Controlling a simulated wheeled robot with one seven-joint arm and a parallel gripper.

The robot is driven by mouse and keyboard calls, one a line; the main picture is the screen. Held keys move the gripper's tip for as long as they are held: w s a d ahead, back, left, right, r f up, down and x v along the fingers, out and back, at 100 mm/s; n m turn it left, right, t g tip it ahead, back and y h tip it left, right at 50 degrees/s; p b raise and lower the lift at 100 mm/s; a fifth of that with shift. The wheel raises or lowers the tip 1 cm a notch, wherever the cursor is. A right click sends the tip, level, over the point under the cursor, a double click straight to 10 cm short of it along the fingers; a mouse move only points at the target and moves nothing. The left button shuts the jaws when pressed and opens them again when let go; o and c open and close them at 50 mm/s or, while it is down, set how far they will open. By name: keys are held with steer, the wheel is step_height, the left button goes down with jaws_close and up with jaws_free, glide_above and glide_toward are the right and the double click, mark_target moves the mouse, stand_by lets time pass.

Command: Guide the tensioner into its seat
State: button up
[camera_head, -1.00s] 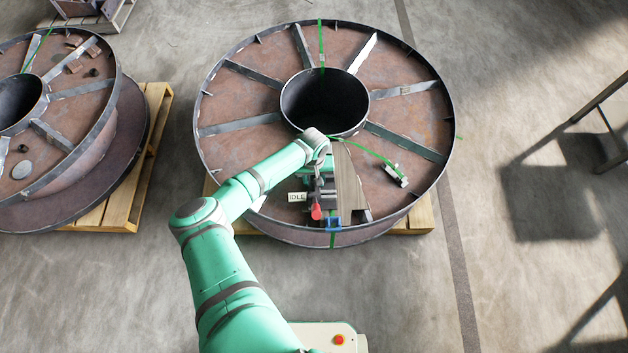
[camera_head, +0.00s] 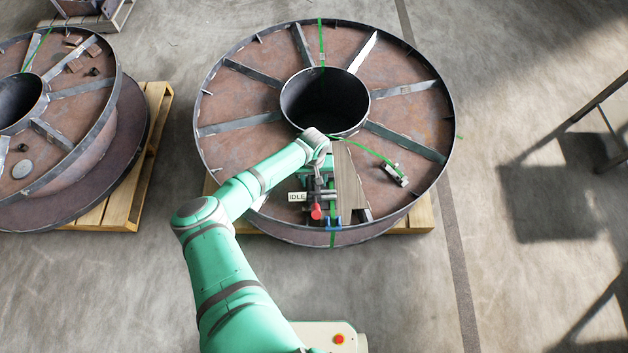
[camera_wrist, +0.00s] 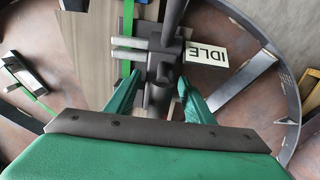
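The tensioner (camera_head: 314,197) is a grey metal tool with a red knob and a white tag reading IDLE. It is over the near part of the upright-facing steel reel, left of a grey-brown board (camera_head: 348,185). In the wrist view the tensioner (camera_wrist: 160,72) stands between my gripper's (camera_wrist: 159,82) green fingers, which appear to close on its body. In the head view my wrist hides most of the gripper (camera_head: 320,172). A blue piece (camera_head: 333,223) sits at the reel's near rim where the green strap (camera_head: 332,239) passes. I cannot make out the seat or whether the tensioner touches it.
The reel (camera_head: 240,100) lies on a wooden pallet (camera_head: 415,216), with raised radial ribs and an open hub (camera_head: 325,103). A loose strap end with a small metal piece (camera_head: 395,174) lies right of the board. Another reel (camera_head: 75,110) stands left. The floor between is clear.

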mark_target(314, 177)
steer(key=shift+s, duration=0.1)
stand_by(0.3)
steer(key=shift+r, duration=1.7)
stand_by(0.4)
steer(key=o, duration=0.6)
steer(key=shift+f, duration=0.1)
steer(key=o, duration=0.4)
steer(key=shift+o, duration=0.4)
steer(key=shift+o, duration=1.3)
